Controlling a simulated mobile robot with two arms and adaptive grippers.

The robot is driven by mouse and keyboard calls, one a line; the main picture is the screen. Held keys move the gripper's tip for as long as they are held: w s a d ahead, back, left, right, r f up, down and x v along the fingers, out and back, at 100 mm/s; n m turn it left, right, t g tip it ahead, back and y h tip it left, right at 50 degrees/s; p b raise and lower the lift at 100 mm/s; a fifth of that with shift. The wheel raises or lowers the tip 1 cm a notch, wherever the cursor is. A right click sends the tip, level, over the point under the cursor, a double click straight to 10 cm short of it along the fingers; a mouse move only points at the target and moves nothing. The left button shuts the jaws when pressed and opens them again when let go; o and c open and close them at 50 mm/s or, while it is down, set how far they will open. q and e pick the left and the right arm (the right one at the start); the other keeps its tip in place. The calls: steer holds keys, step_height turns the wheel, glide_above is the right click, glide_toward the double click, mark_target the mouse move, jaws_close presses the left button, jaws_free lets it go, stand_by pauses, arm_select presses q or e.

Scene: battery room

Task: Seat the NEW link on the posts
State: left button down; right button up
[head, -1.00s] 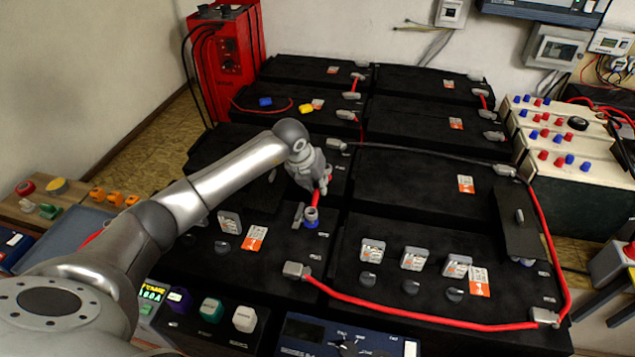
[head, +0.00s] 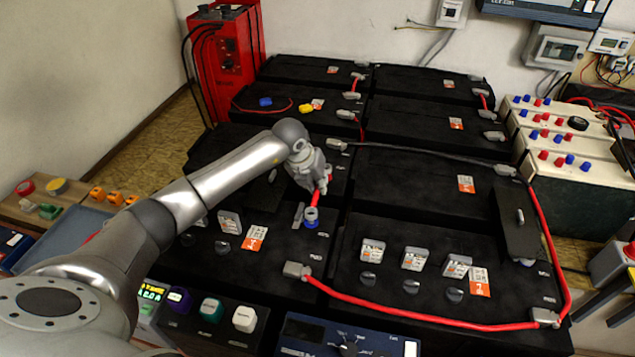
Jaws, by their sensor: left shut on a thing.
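My left gripper (head: 322,186) is over the front left battery block, near its right side. It is shut on a short red link (head: 316,198), mostly hidden by the fingers. The link's near end is at a post with a blue base ring (head: 311,222) and a grey collar. I cannot tell whether the link sits on that post or just above it. The far end of the link and any post under it are hidden by the gripper. My right gripper is not in view.
A long red cable (head: 420,318) runs along the front right battery from a grey terminal (head: 297,270). A black cable (head: 430,152) crosses behind. A dark flap (head: 516,228) stands on the right battery. Several vent caps and tags lie left and right of the post.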

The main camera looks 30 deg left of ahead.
arm_select(q)
steer(key=shift+f+b, duration=0.85)
steer(key=shift+f, duration=0.3)
stand_by(1.2)
steer(key=c, duration=1)
jaws_free()
steer(key=shift+r+p, duration=2.8)
steer(key=shift+r, duration=1.25)
steer(key=shift+f, duration=0.1)
